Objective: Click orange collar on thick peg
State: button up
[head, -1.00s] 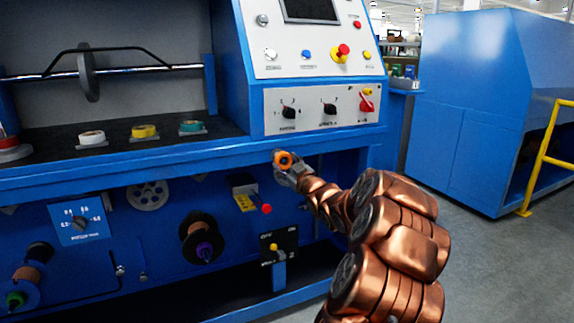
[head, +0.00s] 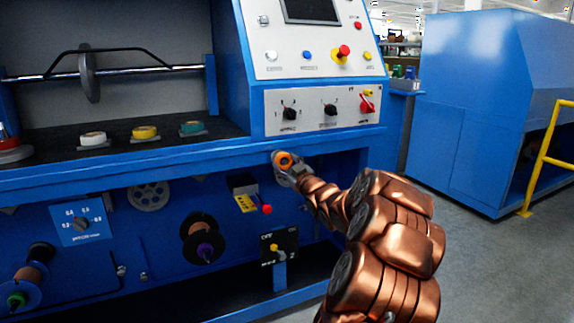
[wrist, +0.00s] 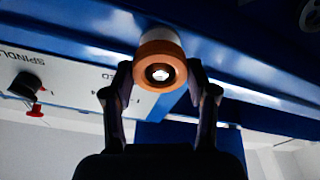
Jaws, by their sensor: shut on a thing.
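The orange collar (head: 284,160) is held at the end of my gripper (head: 292,170), in front of the machine's blue front rail. In the wrist view, the collar (wrist: 158,62) is a ring with a dark centre and a bright spot in it, with a pale cylindrical part behind. My gripper (wrist: 160,82) is shut on it, one dark finger on each side. Below the rail are a spool with a purple hub (head: 204,250) and a copper spool with a green hub (head: 17,300). I cannot tell which part is the thick peg.
White (head: 93,138), yellow (head: 145,132) and teal (head: 192,127) rings sit on the dark shelf. A control panel (head: 322,108) with knobs rises above the rail. Open floor (head: 490,265) lies to the right.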

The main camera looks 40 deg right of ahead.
jog(key=shift+p+x, duration=0.45)
jog(key=shift+x, duration=0.55)
jog(key=shift+w+d+f, duration=0.15)
jog(key=shift+w, duration=0.1)
dwell(0.4)
jog(key=o, duration=1.2)
jog(key=shift+o, duration=0.2)
jog(key=v, duration=1.2)
